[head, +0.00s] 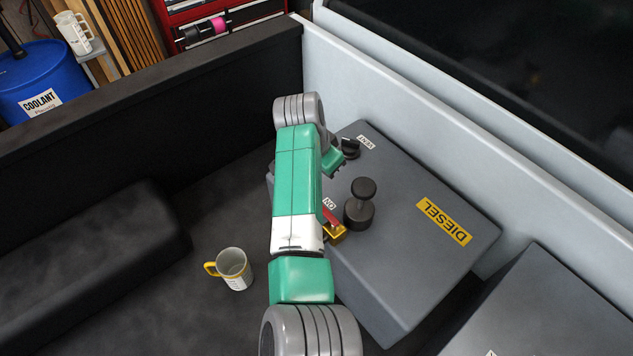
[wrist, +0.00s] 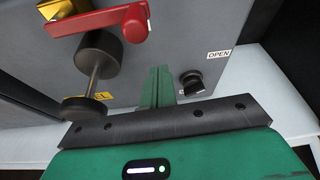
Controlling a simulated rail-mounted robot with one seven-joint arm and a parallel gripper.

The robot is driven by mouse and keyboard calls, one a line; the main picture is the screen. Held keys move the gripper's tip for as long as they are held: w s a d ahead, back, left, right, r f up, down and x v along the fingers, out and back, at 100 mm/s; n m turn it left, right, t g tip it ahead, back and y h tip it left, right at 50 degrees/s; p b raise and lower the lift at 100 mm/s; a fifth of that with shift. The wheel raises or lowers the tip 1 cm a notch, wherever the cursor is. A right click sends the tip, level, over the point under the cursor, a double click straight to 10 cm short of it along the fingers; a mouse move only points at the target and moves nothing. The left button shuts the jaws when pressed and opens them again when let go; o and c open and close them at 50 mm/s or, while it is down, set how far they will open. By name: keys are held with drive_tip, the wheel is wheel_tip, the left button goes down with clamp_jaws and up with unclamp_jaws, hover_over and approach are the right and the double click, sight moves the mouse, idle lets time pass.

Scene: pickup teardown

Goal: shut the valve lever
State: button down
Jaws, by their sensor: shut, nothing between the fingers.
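The red valve lever (head: 331,217) sits on a brass valve body (head: 335,234) on the grey diesel tank (head: 390,290), partly hidden by my arm in the head view. In the wrist view the red lever (wrist: 100,20) lies across the top left, beside the brass body (wrist: 62,8). My gripper (wrist: 158,72) is shut and empty, its green fingers together, apart from the lever. In the head view, part of the gripper (head: 339,161) shows past my arm, near a black knob (head: 349,148). That knob (wrist: 191,82) is right of the fingers in the wrist view, under an OPEN label.
A black plunger handle (head: 360,203) stands upright on the tank next to the valve. A mug (head: 233,268) stands on the bed floor left of my arm. The pale bed wall (head: 400,100) runs behind the tank. Another grey box (head: 550,310) is at lower right.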

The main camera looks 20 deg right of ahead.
drive_tip(key=v, duration=1)
drive_tip(key=shift+s, duration=0.2)
drive_tip(key=a+r+n+t+h+p, duration=0.1)
drive_tip(key=a+r+n+t+p, duration=0.15)
drive_tip(key=r+t, duration=0.6)
drive_tip(key=a+r+n+t+h+p, duration=0.1)
drive_tip(key=a+r+n+t+p, duration=0.2)
drive_tip(key=r, duration=1)
drive_tip(key=s+a+r+n+t+y+p, duration=0.1)
drive_tip(key=s+a+r+n+t+y, duration=0.2)
drive_tip(key=s+a+r+t, duration=0.3)
drive_tip(key=s+a+r+n+t+y+p, duration=0.1)
drive_tip(key=s+a+r+n+t+y, duration=0.2)
drive_tip(key=s+a+r, duration=0.6)
drive_tip(key=s+r+n+t, duration=0.2)
drive_tip(key=s+r+t, duration=0.1)
drive_tip(key=s+r, duration=0.2)
drive_tip(key=shift+s+r+n, duration=0.35)
drive_tip(key=shift+s+r, duration=0.05)
drive_tip(key=shift+r, duration=0.35)
drive_tip(key=shift+d, duration=0.1)
